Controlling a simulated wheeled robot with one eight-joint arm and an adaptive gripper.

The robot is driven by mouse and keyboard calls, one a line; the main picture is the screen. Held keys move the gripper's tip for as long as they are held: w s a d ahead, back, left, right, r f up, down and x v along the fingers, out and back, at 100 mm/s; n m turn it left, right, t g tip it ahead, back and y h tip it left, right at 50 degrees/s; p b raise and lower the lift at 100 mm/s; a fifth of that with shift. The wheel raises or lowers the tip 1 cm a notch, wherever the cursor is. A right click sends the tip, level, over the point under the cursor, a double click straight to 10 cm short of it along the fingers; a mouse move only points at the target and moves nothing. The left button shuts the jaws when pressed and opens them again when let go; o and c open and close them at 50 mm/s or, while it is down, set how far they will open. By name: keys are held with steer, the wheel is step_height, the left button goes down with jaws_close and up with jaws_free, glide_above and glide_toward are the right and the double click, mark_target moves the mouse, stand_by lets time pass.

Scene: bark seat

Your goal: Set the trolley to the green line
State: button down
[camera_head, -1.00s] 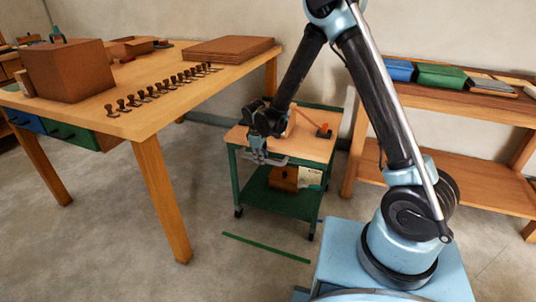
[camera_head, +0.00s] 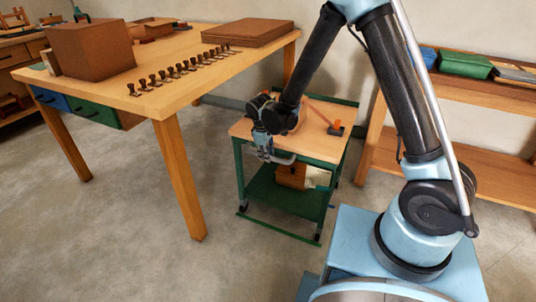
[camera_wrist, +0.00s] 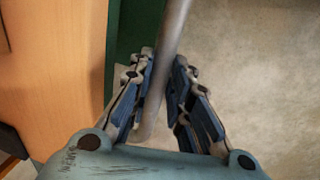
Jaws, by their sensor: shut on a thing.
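The trolley (camera_head: 318,147) has a green frame, a wooden top and a lower green shelf. It stands upright on the floor between the workbench and the right-hand shelf. The green line (camera_head: 279,229) lies on the floor at the trolley's front edge. The front wheels look at or very near it; exact contact is hard to tell. My gripper (camera_head: 265,155) is at the trolley's front side, shut on its grey bar handle (camera_head: 284,160). In the wrist view the fingers (camera_wrist: 163,65) lie either side of the handle (camera_wrist: 172,38).
The wooden workbench (camera_head: 185,90) stands at left, its near leg (camera_head: 180,175) left of the trolley. A shelf unit (camera_head: 455,170) stands at right. A wooden block (camera_head: 291,174) sits on the trolley's lower shelf. The floor (camera_head: 130,245) in front is clear.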

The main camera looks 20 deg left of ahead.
steer(key=c, duration=1.5)
jaws_free()
steer(key=shift+r, duration=0.1)
steer(key=r, duration=0.4)
steer(key=s+r, duration=0.1)
steer(key=r, duration=0.2)
steer(key=s+r, duration=0.1)
steer(key=r, duration=0.3)
steer(key=shift+s+r, duration=0.1)
steer(key=shift+r, duration=0.2)
